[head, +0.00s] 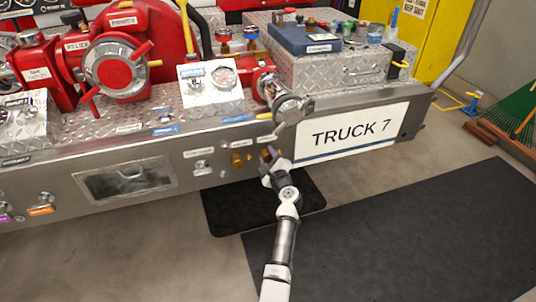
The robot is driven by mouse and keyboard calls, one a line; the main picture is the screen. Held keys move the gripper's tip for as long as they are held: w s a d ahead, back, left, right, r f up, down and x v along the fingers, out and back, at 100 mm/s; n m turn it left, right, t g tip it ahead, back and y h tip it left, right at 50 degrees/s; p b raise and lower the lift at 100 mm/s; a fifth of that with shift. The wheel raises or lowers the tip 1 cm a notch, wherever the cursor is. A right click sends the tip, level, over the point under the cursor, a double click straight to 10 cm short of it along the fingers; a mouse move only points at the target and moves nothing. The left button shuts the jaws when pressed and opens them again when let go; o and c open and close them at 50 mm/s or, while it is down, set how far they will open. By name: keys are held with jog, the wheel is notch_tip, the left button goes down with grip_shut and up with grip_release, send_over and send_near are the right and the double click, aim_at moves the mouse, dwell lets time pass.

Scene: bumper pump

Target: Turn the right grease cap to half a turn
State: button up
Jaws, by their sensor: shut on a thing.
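My gripper (270,156) is at the front face of the metal bumper, left of the TRUCK 7 plate. It is shut on the right grease cap (264,158), a small brass piece mostly hidden behind the fingers. The left grease cap (237,161) is brass too and sits just left of my gripper, clear of it. How far the right cap is turned cannot be told from here.
A silver capped pipe outlet (290,106) juts out just above my gripper. The TRUCK 7 plate (351,131) is to the right. A small metal fitting (203,166) is further left. Black mats (400,225) lie on the open floor.

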jog(key=shift+r+m, duration=0.15)
jog(key=shift+m, duration=0.55)
jog(key=shift+p, duration=0.3)
jog(key=o, duration=1)
jog(key=v, duration=1.3)
jog(key=shift+s+d, duration=0.2)
jog(key=shift+s, duration=0.15)
